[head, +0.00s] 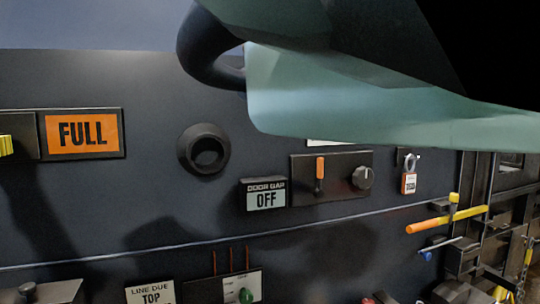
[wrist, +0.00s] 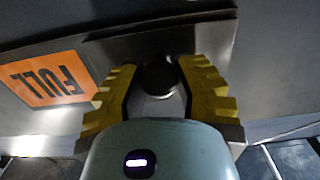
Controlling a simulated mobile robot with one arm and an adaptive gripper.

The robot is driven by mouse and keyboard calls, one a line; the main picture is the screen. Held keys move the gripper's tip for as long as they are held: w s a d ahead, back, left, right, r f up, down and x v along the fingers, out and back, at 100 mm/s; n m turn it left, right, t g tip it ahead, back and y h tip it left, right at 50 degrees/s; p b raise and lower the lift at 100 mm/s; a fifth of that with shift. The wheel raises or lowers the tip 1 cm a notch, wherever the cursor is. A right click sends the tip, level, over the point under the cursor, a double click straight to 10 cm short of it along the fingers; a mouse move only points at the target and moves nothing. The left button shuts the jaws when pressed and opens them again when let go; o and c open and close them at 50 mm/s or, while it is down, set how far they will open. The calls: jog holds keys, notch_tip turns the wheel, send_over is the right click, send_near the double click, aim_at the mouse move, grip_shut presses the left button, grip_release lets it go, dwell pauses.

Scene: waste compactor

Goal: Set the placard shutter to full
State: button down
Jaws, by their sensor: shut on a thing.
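The placard (head: 82,133) sits in a dark frame on the wall at the left of the head view, and its orange FULL face shows. The same FULL face (wrist: 48,82) appears upside down at the left of the wrist view. Beside it is the shutter, a grey plate with a dark round knob (wrist: 158,78). My gripper (wrist: 157,70) has its yellow fingers on both sides of this knob, shut on it.
A round dark socket (head: 203,149) sticks out right of the placard. Further right are a DOOR GAP OFF sign (head: 264,195), a switch panel (head: 339,163), a padlock (head: 409,180) and an orange and yellow bar (head: 447,220). My pale arm covers the upper right.

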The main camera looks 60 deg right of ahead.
jog(key=c, duration=0.9)
grip_release()
jog(key=shift+w+a, duration=0.15)
jog(key=shift+a, duration=0.2)
jog(key=shift+o, duration=1.2)
jog(key=shift+d, duration=0.1)
jog(key=v, duration=1.2)
